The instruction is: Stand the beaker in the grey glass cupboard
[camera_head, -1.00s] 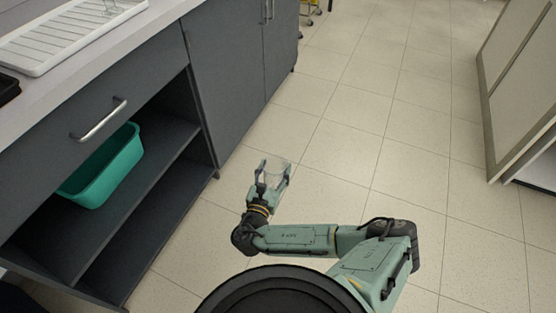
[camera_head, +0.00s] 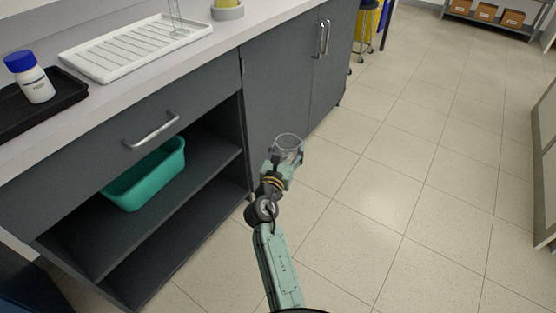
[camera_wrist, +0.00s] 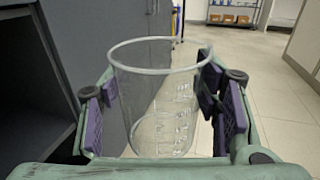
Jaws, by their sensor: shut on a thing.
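A clear glass beaker (camera_head: 287,146) with white graduation marks is held upright in my gripper (camera_head: 281,160), over the floor in front of the dark grey cabinets. In the wrist view the beaker (camera_wrist: 160,100) stands between the two purple-padded fingers of my gripper (camera_wrist: 165,115), its rim open upward. The beaker looks empty. A grey cupboard with closed doors (camera_head: 290,85) and two upright handles is in the bench behind it. I cannot see any glass cupboard for certain; a pale panelled unit (camera_head: 546,140) is cut off at the right edge.
The bench top carries a white drying rack (camera_head: 130,48), a black tray (camera_head: 40,105) with a blue-capped bottle (camera_head: 32,80), and a grey-based yellow item (camera_head: 228,10). A green tub (camera_head: 148,175) sits on the open shelf. The tiled floor (camera_head: 420,150) to the right is clear.

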